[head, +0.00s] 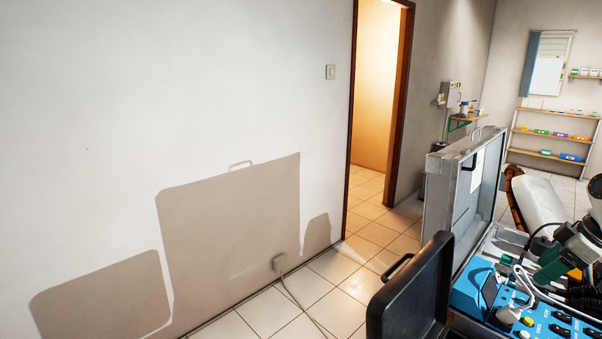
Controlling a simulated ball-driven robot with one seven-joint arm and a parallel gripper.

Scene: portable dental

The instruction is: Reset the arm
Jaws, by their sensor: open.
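My gripper is not visible in the head view, and no arm link can be made out for sure. A dark and white jointed piece (572,243) with a green band stands at the right edge, cut off by the frame. I cannot tell what it is.
An open case with a blue control panel (548,322), knobs and white cables fills the lower right. Its dark lid (412,292) stands upright. Behind it is a raised silver case lid (464,190). A doorway (378,110) opens beyond. The tiled floor (330,290) left of the cases looks clear, except for a cable.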

